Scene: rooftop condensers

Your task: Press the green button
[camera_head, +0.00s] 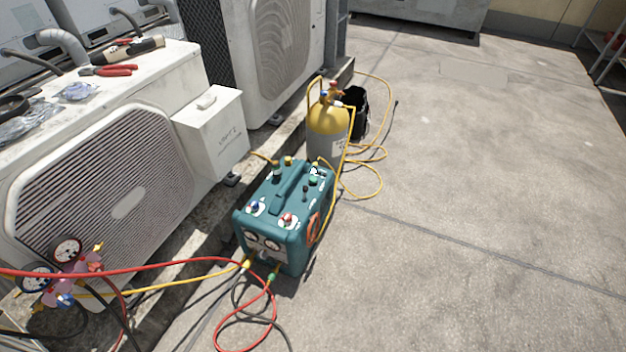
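A teal recovery machine (270,215) stands upright on the concrete floor near the middle of the view, with a carry handle along its top. A small green round part (313,181) shows on its top, towards the back right; it looks like a button, but it is too small to be sure. A blue knob (255,207) and a red knob (288,218) sit nearer the front of the top. Neither of my grippers is in view.
A grey cylinder with a yellow top (328,118) stands just behind the machine. White condenser units (110,190) line the left side. Red and yellow hoses (170,266) run from a gauge manifold (70,268) to the machine's front. The concrete at right (480,200) is clear.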

